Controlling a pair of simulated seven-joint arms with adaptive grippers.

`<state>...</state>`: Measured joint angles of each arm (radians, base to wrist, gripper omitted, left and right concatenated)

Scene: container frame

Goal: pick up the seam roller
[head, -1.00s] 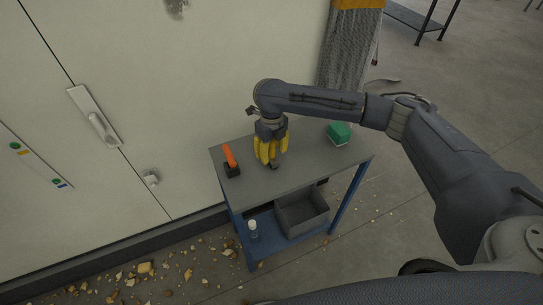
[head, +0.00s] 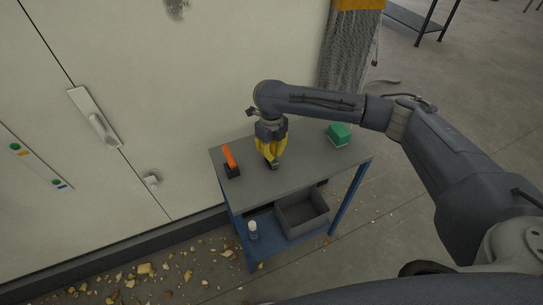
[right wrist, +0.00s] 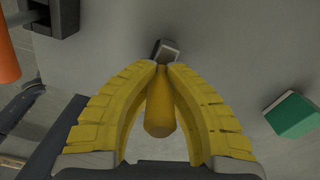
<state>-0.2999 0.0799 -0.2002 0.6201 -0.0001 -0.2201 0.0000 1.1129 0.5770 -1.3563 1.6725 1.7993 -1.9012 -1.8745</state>
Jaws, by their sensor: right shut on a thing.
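The seam roller shows in the right wrist view as an amber handle (right wrist: 159,112) between my fingers, with a small grey head (right wrist: 166,50) just past the fingertips. My right gripper (head: 271,163) has yellow ribbed fingers and points down at the table top; in the right wrist view its fingertips (right wrist: 166,66) are closed on the roller near the head. In the head view the fingers hide most of the roller, and I cannot tell whether it still touches the table. My left gripper is not in view.
The grey table top (head: 300,177) also holds an orange-handled tool with a black block (head: 231,165) on the left and a green block (head: 339,133) on the right. A grey bin (head: 303,213) and white bottle (head: 253,231) stand on the lower shelf. A pale container wall (head: 200,95) rises behind.

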